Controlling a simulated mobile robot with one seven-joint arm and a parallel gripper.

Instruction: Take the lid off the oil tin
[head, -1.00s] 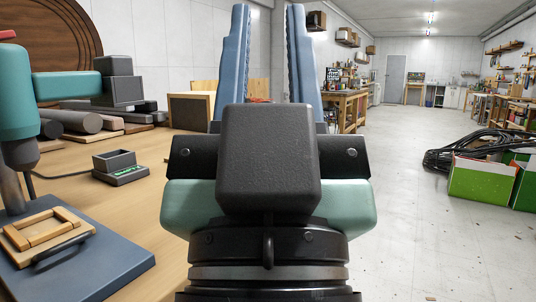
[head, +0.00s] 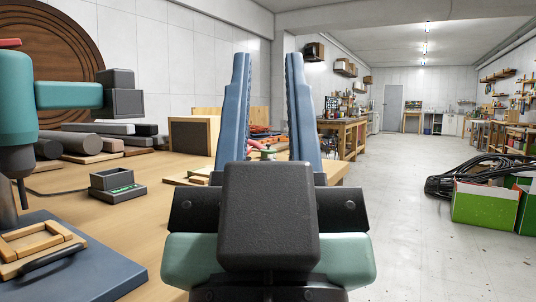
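My gripper (head: 268,62) is open, with its two blue fingers pointing up and away, wide apart and with nothing between the tips. In the head view, a small greenish round thing with a knob on top (head: 268,154) shows low between the fingers, farther back on the wooden bench. It may be the oil tin with its lid on, but it is too small and too covered to tell. My gripper body hides its lower part.
The wooden bench (head: 120,215) spreads on the left, with a teal machine (head: 70,95), a small grey box device (head: 118,185) and a blue-grey base plate (head: 90,272). Dark cylinders lie behind. A coiled black hose (head: 470,178) lies by green-white boxes (head: 485,205) on open floor at right.

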